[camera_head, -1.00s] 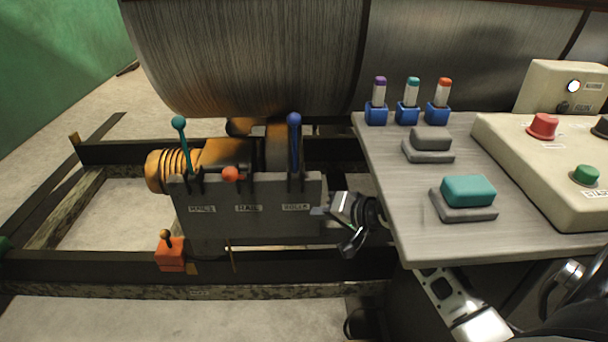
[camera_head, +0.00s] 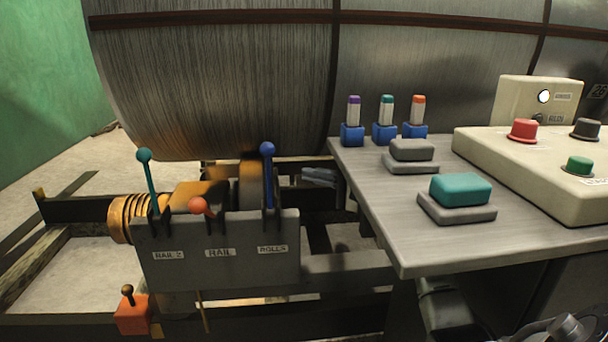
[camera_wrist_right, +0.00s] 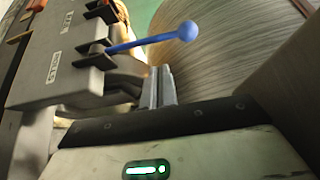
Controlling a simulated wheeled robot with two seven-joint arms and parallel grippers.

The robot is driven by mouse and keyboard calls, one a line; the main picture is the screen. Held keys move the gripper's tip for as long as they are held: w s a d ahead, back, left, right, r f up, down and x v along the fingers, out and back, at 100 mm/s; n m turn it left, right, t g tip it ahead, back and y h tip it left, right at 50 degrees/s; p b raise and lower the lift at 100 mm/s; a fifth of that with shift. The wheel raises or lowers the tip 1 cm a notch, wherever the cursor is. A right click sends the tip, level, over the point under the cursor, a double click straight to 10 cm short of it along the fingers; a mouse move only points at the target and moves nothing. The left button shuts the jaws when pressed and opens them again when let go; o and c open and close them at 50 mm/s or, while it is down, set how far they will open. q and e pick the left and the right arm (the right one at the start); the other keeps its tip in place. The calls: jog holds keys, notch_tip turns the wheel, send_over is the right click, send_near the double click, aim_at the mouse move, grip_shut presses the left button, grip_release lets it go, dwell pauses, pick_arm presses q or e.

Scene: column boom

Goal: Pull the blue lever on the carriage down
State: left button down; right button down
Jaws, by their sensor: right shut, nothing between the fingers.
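The blue lever (camera_head: 268,178) stands upright at the right end of the grey carriage (camera_head: 218,252), above the ROLLS label, with a round ball on top. In the right wrist view the blue lever (camera_wrist_right: 150,43) juts out from its slot, its ball above the fingertips. My right gripper (camera_wrist_right: 158,87) is shut and empty, close to the lever but apart from it. My left gripper is not in view.
The carriage also has a teal lever (camera_head: 151,182) and a short red-knobbed lever (camera_head: 199,206). A grey table (camera_head: 370,213) with switches and buttons stands at right. A large metal drum (camera_head: 215,80) rises behind. An orange box (camera_head: 132,315) sits low at left.

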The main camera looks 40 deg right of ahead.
aim_at(269, 181)
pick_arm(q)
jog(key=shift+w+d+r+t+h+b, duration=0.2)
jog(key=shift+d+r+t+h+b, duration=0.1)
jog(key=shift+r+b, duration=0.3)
pick_arm(e)
jog(key=x, duration=0.8)
jog(key=shift+w, duration=0.15)
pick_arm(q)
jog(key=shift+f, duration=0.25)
pick_arm(e)
jog(key=shift+a, duration=0.15)
